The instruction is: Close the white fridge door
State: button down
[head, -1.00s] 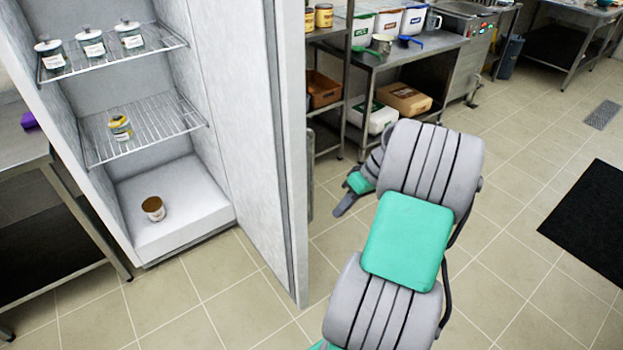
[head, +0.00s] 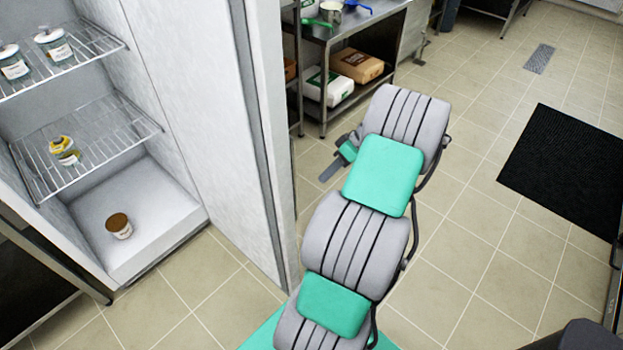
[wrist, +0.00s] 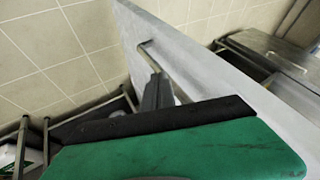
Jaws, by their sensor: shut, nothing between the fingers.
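The white fridge door (head: 205,110) stands wide open in the head view, swung out towards me from the right side of the fridge (head: 175,235). My gripper (head: 324,177) is to the right of the door, on its outer side, with the fingers pointing down and left. In the wrist view the closed fingers (wrist: 158,82) are close to the pale door panel (wrist: 205,65). A thin grey bar (wrist: 148,48), which looks like the door handle, is just beyond the fingertips. The gripper holds nothing. I cannot tell whether it touches the door.
Jars stand on the fridge's wire shelves (head: 105,140), and a brown-lidded tub (head: 119,226) sits on its floor. A steel shelf table (head: 350,28) with boxes stands behind my arm. A black mat (head: 570,165) lies at right. Floor in front of the fridge is clear.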

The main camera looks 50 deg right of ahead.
jog(key=w+a+f+p, duration=0.1)
jog(key=w+a+f, duration=0.2)
jog(key=a+f, duration=0.3)
jog(key=shift+w+a+f, duration=0.15)
jog(key=shift+a+f, duration=0.15)
jog(key=shift+a, duration=0.9)
jog(key=shift+a, duration=0.1)
